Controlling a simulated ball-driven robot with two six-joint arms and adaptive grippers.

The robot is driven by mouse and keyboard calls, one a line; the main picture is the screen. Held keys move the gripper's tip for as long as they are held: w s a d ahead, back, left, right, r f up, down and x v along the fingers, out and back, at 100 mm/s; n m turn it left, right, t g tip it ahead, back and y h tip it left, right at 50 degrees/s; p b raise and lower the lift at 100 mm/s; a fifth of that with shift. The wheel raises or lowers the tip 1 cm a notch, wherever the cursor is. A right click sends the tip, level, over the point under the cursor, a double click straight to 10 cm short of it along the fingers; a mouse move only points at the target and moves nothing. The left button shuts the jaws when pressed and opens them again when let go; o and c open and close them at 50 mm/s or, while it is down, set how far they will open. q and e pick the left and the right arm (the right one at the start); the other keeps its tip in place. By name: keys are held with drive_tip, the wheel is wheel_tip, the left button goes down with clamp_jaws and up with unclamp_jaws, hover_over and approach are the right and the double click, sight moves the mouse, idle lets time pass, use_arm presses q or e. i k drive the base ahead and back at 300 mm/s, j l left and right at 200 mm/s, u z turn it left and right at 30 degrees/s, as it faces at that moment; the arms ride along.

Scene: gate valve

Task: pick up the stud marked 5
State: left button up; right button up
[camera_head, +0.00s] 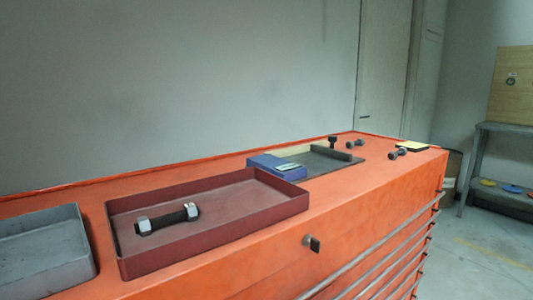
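A dark stud (168,218) with a pale nut at each end lies in the dark red tray (240,231) on the orange cabinet top. A mark may be on its nuts, but I cannot read any number. Two smaller dark bolts or studs lie at the far right end of the cabinet, one near the back (355,143) and one near the right edge (398,153). No number is readable on them, so I cannot tell which piece is the one marked 5. Neither of my grippers is in view.
A grey tray (92,268) stands left of the red tray. A blue block (277,167) and a dark plate (325,166) with a bar (331,152) lie beyond it. Bare orange top (335,196) runs along the front. A shelf (505,128) stands far right.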

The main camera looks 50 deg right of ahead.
sight(392, 155)
drive_tip(key=z, duration=2.5)
drive_tip(key=u, duration=0.75)
drive_tip(key=i+l+u, duration=0.2)
drive_tip(key=l+u, duration=0.25)
drive_tip(key=i+l+u, duration=0.1)
drive_tip(key=l+u, duration=0.2)
drive_tip(key=u, duration=0.15)
drive_tip(key=l+u, duration=0.5)
drive_tip(key=i+j, duration=0.05)
